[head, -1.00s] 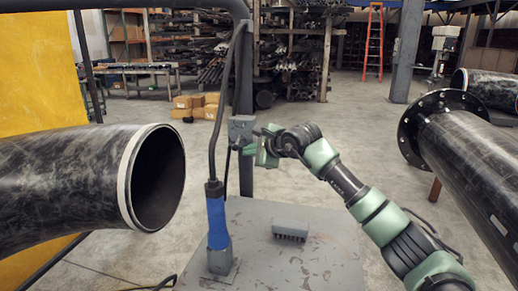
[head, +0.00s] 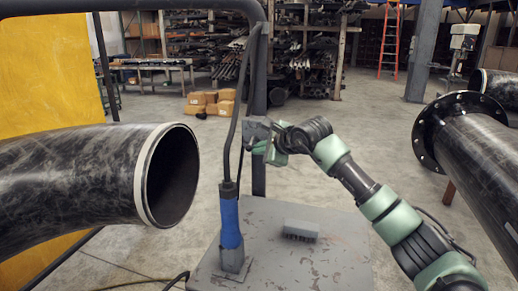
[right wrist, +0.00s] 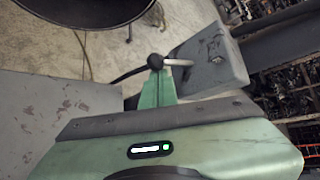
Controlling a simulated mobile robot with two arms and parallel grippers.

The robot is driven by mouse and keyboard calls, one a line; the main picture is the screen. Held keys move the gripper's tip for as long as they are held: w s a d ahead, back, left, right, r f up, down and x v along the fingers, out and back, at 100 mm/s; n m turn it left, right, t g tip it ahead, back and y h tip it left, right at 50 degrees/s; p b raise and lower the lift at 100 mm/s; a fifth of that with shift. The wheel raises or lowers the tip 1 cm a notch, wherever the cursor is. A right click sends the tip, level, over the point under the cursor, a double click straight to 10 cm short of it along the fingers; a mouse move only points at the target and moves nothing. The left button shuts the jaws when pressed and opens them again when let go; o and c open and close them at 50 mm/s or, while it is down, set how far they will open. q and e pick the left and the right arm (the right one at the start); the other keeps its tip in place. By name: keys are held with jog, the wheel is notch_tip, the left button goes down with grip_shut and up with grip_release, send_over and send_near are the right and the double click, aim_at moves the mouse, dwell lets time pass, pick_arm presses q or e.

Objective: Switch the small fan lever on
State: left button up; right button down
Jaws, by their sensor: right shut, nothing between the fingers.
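The fan's grey switch box (head: 257,130) is fixed to the dark upright post in the head view. In the right wrist view the box (right wrist: 212,55) has a short metal lever (right wrist: 178,62) ending in a black ball knob (right wrist: 155,62). My right gripper (head: 268,150) is right beside the box. Its shut, empty green fingers (right wrist: 155,88) point at the knob, with their tips at or just below it. I cannot tell whether they touch. The lever is too small to make out in the head view. My left gripper is not in view.
A grey table (head: 330,260) stands below, holding a brush-like block (head: 300,230) and a blue-handled tool (head: 230,225) with a cable. A large black pipe (head: 90,180) is at left, and a flanged pipe (head: 480,160) at right.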

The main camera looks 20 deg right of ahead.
jog(key=shift+r+p, duration=0.25)
jog(key=shift+p, duration=0.15)
notch_tip(320, 180, up, 3)
jog(key=m+g+y+p, duration=0.1)
jog(key=g+p, duration=0.1)
jog(key=p, duration=0.2)
jog(key=m+g+y+p, duration=0.1)
jog(key=m+g+p, duration=0.1)
jog(key=g+p, duration=0.1)
jog(key=shift+s+a+p, duration=0.1)
jog(key=shift+p, duration=0.8)
jog(key=shift+r, duration=0.1)
